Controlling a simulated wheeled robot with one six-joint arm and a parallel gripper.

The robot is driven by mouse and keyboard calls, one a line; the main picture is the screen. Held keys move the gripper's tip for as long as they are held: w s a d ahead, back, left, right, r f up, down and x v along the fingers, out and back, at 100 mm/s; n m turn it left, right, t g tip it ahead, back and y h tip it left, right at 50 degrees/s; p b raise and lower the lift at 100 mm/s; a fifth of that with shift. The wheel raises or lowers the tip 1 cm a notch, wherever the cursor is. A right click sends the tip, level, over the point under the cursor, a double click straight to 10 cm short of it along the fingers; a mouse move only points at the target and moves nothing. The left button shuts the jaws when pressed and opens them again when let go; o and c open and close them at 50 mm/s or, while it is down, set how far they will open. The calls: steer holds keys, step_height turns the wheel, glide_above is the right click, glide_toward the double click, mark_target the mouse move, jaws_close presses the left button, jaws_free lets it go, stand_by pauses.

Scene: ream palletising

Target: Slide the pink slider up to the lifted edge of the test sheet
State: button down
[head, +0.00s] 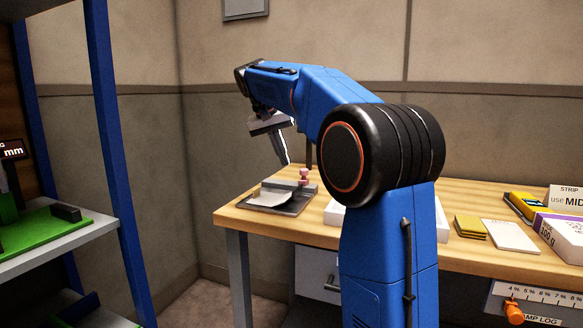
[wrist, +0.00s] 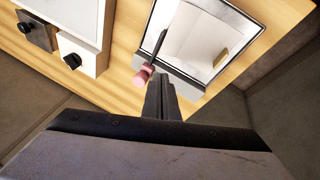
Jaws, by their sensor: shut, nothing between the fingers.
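The pink slider (head: 304,176) stands at the back right of a dark-framed plate (head: 297,207) on the wooden table. The white test sheet (head: 267,196) lies on that plate, and its edge looks raised near the grey bar. In the wrist view the slider's pink knob (wrist: 142,76) is at one end of a thin dark bar, beside the sheet (wrist: 200,42). My gripper (head: 285,162) is shut and empty, pointing down above and left of the slider in the head view. Its fingertips (wrist: 161,82) appear just right of the knob in the wrist view. I cannot tell whether they touch it.
A white tray (head: 334,212) stands right of the plate, partly behind my arm. Yellow pads (head: 470,227), a white card (head: 511,236) and a ream (head: 562,238) lie farther right. A shelf with a green board (head: 45,232) is at left. White and dark blocks with knobs show in the wrist view.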

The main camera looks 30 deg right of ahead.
steer(key=w+a+r+h, duration=0.3)
steer(key=a, duration=0.2)
glide_toward(300, 182)
steer(key=shift+n+t, duration=0.4)
steer(key=w, duration=0.1)
steer(key=w+f, duration=0.2)
steer(key=w, duration=0.1)
steer(key=shift+s+d, duration=0.2)
steer(key=shift+d, duration=0.35)
steer(key=shift+s+d, duration=0.25)
steer(key=shift+d, duration=0.3)
steer(key=shift+s+d+f, duration=0.1)
steer(key=shift+s+d, duration=0.25)
steer(key=shift+d, duration=0.4)
steer(key=shift+s+d, duration=0.45)
steer(key=shift+d, duration=0.15)
